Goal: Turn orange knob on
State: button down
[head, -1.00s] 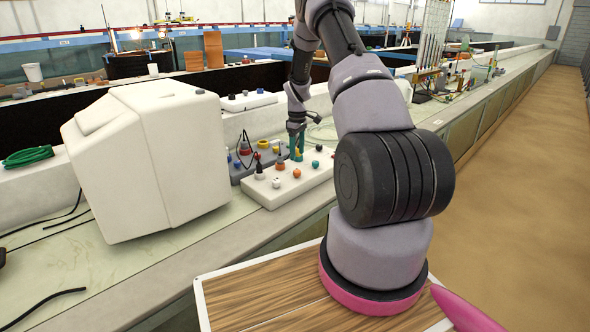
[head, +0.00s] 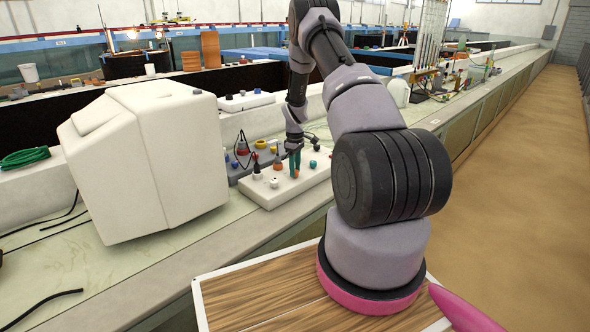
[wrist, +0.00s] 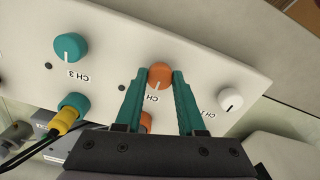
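The orange knob (head: 296,174) is on a white sloped panel (head: 262,197), below my gripper (head: 295,162). In the wrist view the orange knob (wrist: 160,76) shows a pale pointer line and sits between the teal fingertips of my gripper (wrist: 161,80). The fingers stand apart on either side of it, with very little space at each side; contact cannot be made out. A printed CH label beside it is partly hidden by a finger.
A teal knob (wrist: 70,47) and a white knob (wrist: 230,99) flank the orange one. Another orange part (wrist: 146,121) and a yellow plug (wrist: 66,120) with a dark cable lie near the palm. A large white box (head: 150,160) stands left of the panel.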

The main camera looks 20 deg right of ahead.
jog(key=shift+m, duration=0.3)
jog(key=m, duration=0.3)
jog(key=shift+m, duration=0.4)
jog(key=m, duration=0.4)
jog(key=shift+m, duration=0.3)
jog(key=m, duration=0.4)
jog(key=shift+m, duration=2.4)
jog(key=c, duration=0.5)
grip_release()
jog(key=shift+r, duration=0.15)
